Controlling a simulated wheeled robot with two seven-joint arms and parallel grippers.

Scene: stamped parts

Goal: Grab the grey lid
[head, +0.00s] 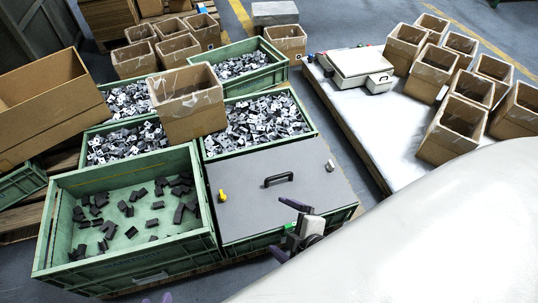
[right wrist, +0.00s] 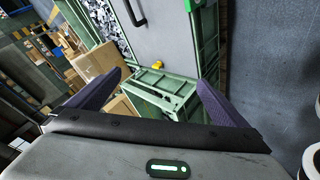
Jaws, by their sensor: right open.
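The grey lid (head: 315,190) lies flat on a green crate in the middle of the head view. My right gripper (head: 300,230) is over the lid's near right edge, apart from the handle. In the right wrist view the right gripper's purple fingers (right wrist: 157,90) are spread with nothing between them, and the lid (right wrist: 180,30) shows beyond. Only small purple tips of my left gripper (head: 156,299) show at the bottom edge of the head view.
An open green crate (head: 125,262) with scattered dark parts stands left of the lid. Crates of small metal parts stand behind, with a cardboard box (head: 188,103) on them. A white-topped pallet (head: 365,125) with several boxes is at right. Grey floor lies between.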

